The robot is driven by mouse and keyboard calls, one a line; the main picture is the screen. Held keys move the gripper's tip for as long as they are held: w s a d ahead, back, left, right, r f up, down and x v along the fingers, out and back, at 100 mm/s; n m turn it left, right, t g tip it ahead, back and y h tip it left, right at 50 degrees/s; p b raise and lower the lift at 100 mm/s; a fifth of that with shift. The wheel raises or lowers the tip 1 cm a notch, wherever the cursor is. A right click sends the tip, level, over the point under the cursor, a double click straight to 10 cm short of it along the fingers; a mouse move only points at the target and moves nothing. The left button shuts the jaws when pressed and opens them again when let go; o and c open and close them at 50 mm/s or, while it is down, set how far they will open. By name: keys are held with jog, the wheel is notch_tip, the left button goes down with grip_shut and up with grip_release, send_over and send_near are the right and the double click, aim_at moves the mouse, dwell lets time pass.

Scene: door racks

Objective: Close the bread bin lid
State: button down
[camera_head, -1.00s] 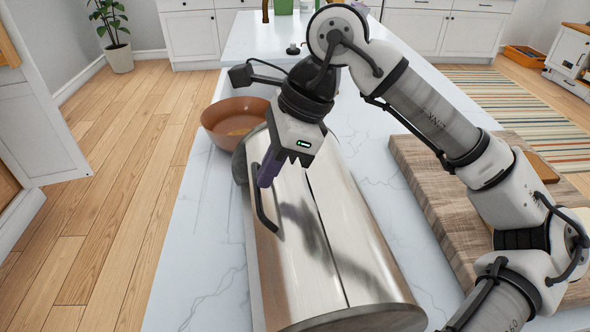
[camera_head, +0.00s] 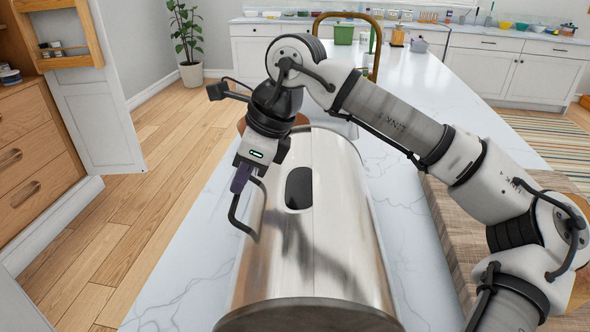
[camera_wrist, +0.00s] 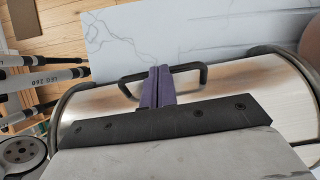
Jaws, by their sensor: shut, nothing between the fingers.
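The bread bin (camera_head: 345,230) is a shiny steel cylinder lying along the white counter. Its curved lid (camera_head: 265,225) carries a dark bar handle (camera_head: 235,214) on the left side, standing out past the bin's outline. The handle also shows in the wrist view (camera_wrist: 203,75). My gripper (camera_head: 238,186) is at the far end of the handle, its purple fingers pressed together and empty. In the wrist view the shut fingers (camera_wrist: 159,72) overlap the handle bar; whether they touch it I cannot tell. The lid's lower edge is hidden.
A black oval panel (camera_head: 299,188) is on the bin's top. A brown bowl (camera_head: 301,119) is partly hidden behind my arm. A wooden board (camera_head: 447,230) lies right of the bin. Bare counter (camera_head: 185,270) runs along the left, with wooden floor beyond.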

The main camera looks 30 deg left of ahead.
jog(key=s+a+f+h+b, duration=0.1)
jog(key=s+a+f+b, duration=0.1)
jog(key=a+f+b, duration=0.2)
notch_tip(320, 180, down, 4)
jog(key=shift+s+a+r+t+b, duration=0.1)
jog(key=shift+s+a+t+b, duration=0.2)
jog(key=shift+a+b, duration=0.15)
jog(key=shift+r, duration=0.1)
dwell(1.1)
